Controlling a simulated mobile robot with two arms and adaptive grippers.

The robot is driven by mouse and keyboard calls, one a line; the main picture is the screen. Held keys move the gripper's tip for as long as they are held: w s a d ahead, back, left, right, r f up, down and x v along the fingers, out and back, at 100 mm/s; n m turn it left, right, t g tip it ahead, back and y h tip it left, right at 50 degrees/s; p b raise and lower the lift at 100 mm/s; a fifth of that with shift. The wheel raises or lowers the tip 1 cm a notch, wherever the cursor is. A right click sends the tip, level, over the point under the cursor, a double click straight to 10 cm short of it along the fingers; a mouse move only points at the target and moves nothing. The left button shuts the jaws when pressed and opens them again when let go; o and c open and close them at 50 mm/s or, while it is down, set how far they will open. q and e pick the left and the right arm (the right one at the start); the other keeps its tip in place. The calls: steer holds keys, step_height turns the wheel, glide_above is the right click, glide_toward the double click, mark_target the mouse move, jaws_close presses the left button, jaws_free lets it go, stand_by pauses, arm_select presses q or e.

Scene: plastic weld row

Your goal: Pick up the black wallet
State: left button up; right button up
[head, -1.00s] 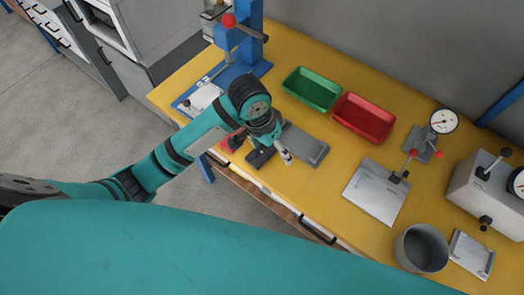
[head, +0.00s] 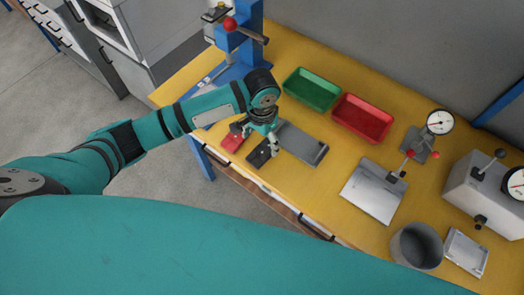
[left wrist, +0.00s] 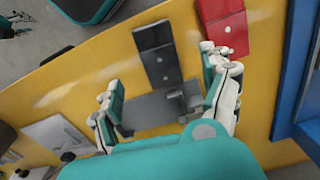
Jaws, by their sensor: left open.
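The black wallet (head: 260,155) lies flat near the front edge of the yellow bench in the head view. It also shows in the left wrist view (left wrist: 157,50), as a dark strip with a small light dot. My left gripper (head: 256,139) is open, with nothing between its fingers, and hangs over the bench at the wallet. In the left wrist view the open fingers (left wrist: 160,72) are spread to either side of the wallet's near end. I cannot tell their height above it. My right gripper is not in view.
A red wallet-like item (head: 232,142) lies just left of the black wallet. A grey plate fixture (head: 304,146) lies just right. Green (head: 312,90) and red (head: 364,118) trays stand behind. A blue press (head: 238,50) stands at the back left.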

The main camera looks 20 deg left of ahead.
mark_target(262, 152)
arm_select(q)
step_height(262, 152, down, 6)
steer(key=shift+r+p, duration=0.2)
steer(key=shift+p, duration=0.45)
steer(key=shift+f, duration=0.45)
steer(key=c, duration=1.3)
steer(key=shift+o, duration=0.2)
steer(key=shift+r, duration=0.1)
steer(key=shift+d+r, duration=0.1)
steer(key=shift+r, duration=0.45)
step_height(262, 152, up, 2)
steer(key=shift+w+r+b, duration=0.1)
steer(key=shift+r+b, duration=0.05)
steer(key=shift+b, duration=0.4)
steer(key=s+a+b, duration=0.1)
steer(key=s+a, duration=0.1)
steer(key=s, duration=0.6)
steer(key=s+a+r+b, duration=0.1)
steer(key=s, duration=0.6)
steer(key=shift+s+a+r, duration=0.25)
steer(key=shift+s+a, duration=0.1)
steer(key=shift+s, duration=0.05)
